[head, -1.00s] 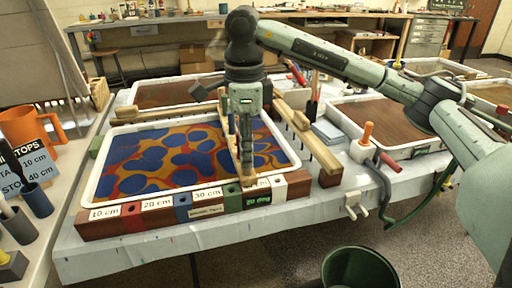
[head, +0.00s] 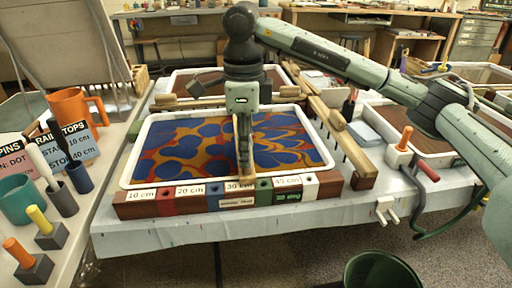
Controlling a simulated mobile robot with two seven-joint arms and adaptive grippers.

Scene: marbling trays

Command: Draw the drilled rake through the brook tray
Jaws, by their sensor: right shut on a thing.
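The marbling tray (head: 128,178) has a white rim and holds blue blobs on orange and red. Left of the rake the blobs are rounded; right of it they are drawn into arched bands. My right gripper (head: 243,116) is above the tray and shut on the wooden rake (head: 244,165). The rake spans the tray from back to front, its near end by the 30 cm label. Its teeth and drilled holes cannot be made out. The front rail (head: 160,210) carries distance labels and coloured blocks. My left gripper is not in view.
Another wooden rake (head: 352,158) with pegs lies right of the tray. An orange-handled tool (head: 404,140) stands beyond it. Other trays are behind and at right. The left bench holds an orange mug (head: 72,108), cups and pegs. A green bin (head: 380,272) is on the floor.

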